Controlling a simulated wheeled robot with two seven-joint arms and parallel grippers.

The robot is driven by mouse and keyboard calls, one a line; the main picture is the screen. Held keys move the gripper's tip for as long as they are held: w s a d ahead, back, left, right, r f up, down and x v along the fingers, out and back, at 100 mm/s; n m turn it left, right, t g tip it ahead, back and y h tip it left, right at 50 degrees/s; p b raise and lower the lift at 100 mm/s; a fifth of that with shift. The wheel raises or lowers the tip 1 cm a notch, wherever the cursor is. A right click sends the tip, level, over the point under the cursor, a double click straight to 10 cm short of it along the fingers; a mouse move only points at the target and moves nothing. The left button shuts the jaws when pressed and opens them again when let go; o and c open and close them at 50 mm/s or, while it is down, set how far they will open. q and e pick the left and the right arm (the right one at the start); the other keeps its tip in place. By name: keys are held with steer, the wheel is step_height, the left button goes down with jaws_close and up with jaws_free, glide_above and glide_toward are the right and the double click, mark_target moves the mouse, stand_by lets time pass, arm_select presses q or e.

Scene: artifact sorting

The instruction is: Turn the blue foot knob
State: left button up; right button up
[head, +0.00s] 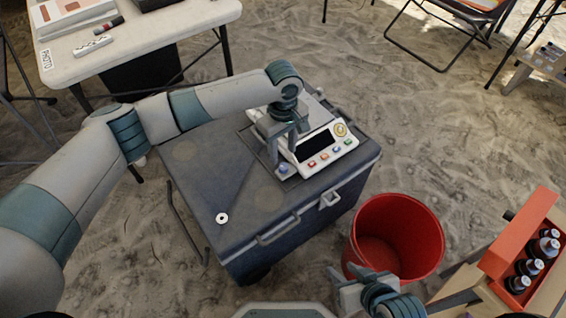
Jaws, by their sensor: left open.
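The white scale-like device (338,128) with a dark display and several coloured buttons sits on the dark grey case (215,160). The blue foot knob (283,170) is at the device's near left corner, low by the case lid. My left gripper (284,150) is open and points down over the device's left side, just above the blue knob. Its fingers hide part of the device; whether they touch the knob I cannot tell. My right gripper (350,278) is at the bottom, by the red bucket and away from the device; its jaw opening is unclear.
A small white ring (222,218) lies on the case lid. A red bucket (398,230) stands to the right of the case. An orange crate of bottles (512,240) is at the far right. A white table (130,40) stands at the upper left. Sandy ground lies around.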

mark_target(283, 166)
arm_select(q)
step_height(283, 166, down, 6)
steer(key=shift+b, duration=0.45)
steer(key=shift+c, duration=0.7)
jaws_close()
